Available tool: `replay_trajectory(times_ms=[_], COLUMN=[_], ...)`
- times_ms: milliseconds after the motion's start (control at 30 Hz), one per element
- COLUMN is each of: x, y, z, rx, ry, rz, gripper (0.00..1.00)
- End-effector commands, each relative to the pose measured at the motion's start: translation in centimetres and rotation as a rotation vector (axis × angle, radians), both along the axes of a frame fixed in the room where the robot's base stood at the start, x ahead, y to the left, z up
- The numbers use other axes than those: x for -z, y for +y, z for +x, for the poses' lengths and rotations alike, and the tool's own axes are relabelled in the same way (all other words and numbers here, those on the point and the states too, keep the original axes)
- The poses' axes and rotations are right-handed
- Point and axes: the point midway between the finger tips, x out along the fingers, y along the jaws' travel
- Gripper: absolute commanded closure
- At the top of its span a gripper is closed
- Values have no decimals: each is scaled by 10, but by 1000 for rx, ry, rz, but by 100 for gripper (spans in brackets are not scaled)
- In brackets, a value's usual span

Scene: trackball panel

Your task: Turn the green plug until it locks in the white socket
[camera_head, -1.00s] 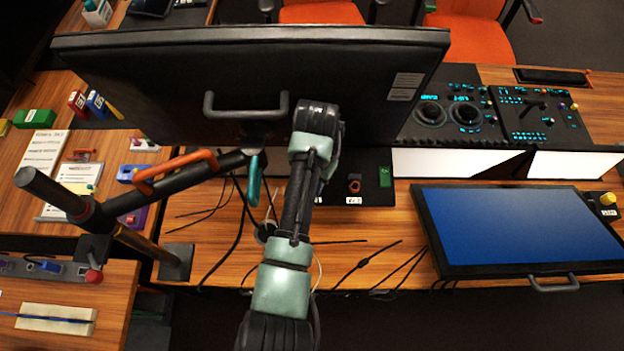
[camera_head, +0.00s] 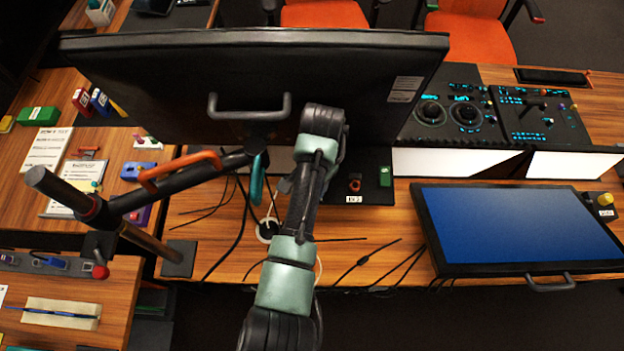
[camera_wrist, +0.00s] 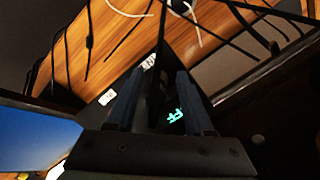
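In the wrist view my gripper (camera_wrist: 158,74) is open, its two dark fingers apart with nothing clearly held between them. Small glowing green marks (camera_wrist: 175,116) show on a dark surface beyond the fingers. In the head view my gripper cannot be made out. A small round white fitting (camera_head: 268,230), possibly the white socket, sits on the wooden desk among cables, left of my arm. It also shows in part at the top of the wrist view (camera_wrist: 180,6). I cannot pick out a green plug with certainty; a green block (camera_head: 385,176) stands on the black plate.
A large black monitor (camera_head: 230,85) stands behind my arm. A dark monitor-arm pole (camera_head: 150,195) with an orange handle is at left. A blue-screened display (camera_head: 518,228) lies at right. Loose black cables (camera_head: 370,263) cross the desk front.

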Motion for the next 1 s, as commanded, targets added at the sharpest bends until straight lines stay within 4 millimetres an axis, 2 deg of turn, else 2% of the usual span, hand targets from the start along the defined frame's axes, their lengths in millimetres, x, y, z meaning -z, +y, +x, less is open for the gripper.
replay_trajectory(times_ms=[333,467,567,900,1000], x=[-2,-12,-28,-110,-122], y=[0,-1,-2,-7,-7], z=[1,1,0,-4,-5], rx=[-1,-1,0,0,-2], ry=[-1,-5,-6,-5,1], rz=[-1,-2,-2,-1,0], gripper=[40,40,40,40,40])
